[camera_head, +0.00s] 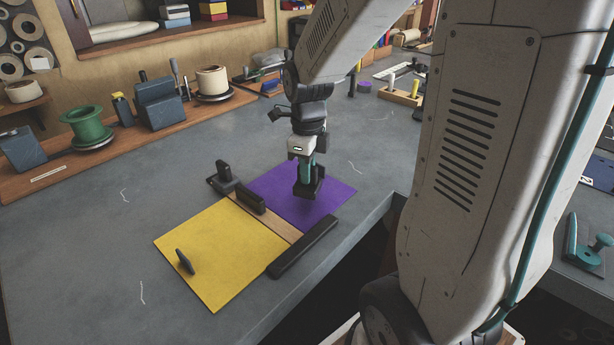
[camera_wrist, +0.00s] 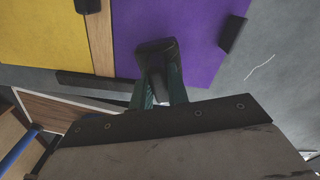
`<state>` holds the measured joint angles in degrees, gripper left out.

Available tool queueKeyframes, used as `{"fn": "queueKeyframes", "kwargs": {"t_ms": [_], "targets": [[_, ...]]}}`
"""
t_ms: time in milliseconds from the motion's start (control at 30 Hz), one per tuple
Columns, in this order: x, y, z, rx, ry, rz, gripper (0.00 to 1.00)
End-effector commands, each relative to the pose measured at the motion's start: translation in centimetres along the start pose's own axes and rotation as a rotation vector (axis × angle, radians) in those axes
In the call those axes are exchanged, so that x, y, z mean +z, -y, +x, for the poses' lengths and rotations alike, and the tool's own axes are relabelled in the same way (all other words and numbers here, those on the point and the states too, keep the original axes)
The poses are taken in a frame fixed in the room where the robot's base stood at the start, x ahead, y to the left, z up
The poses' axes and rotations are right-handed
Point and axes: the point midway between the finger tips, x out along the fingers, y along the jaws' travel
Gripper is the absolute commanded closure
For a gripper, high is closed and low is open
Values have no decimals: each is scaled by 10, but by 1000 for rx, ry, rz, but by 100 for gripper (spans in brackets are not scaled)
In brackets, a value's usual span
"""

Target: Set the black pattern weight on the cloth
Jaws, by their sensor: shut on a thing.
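My gripper (camera_head: 307,172) is shut on the black pattern weight (camera_head: 308,188), which hangs upright below the fingers over the purple cloth (camera_head: 268,188). In the wrist view the weight (camera_wrist: 157,50) sits between the teal fingers (camera_wrist: 160,85), with the purple cloth (camera_wrist: 205,50) beneath. I cannot tell whether its base touches the cloth. A yellow cloth (camera_head: 208,245) lies to the left, and a light wooden strip (camera_head: 280,228) runs between the two. The gripper hides part of the purple cloth in the head view.
Black bars lie at the strip's far end (camera_head: 250,202) and near end (camera_head: 303,247). A black knobbed block (camera_head: 223,178) sits behind. In the wrist view, a dark block (camera_wrist: 234,34) lies at the purple cloth's edge.

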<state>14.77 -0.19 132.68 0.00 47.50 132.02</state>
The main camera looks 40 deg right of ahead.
Motion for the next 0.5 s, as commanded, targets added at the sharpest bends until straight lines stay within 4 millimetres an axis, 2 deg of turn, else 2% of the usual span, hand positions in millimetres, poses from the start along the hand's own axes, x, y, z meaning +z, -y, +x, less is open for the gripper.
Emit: {"fn": "queueKeyframes", "kwargs": {"t_ms": [200,500], "targets": [[3,-4,26,1,-1,-9,100],[3,-3,29,-1,1,-7,100]]}}
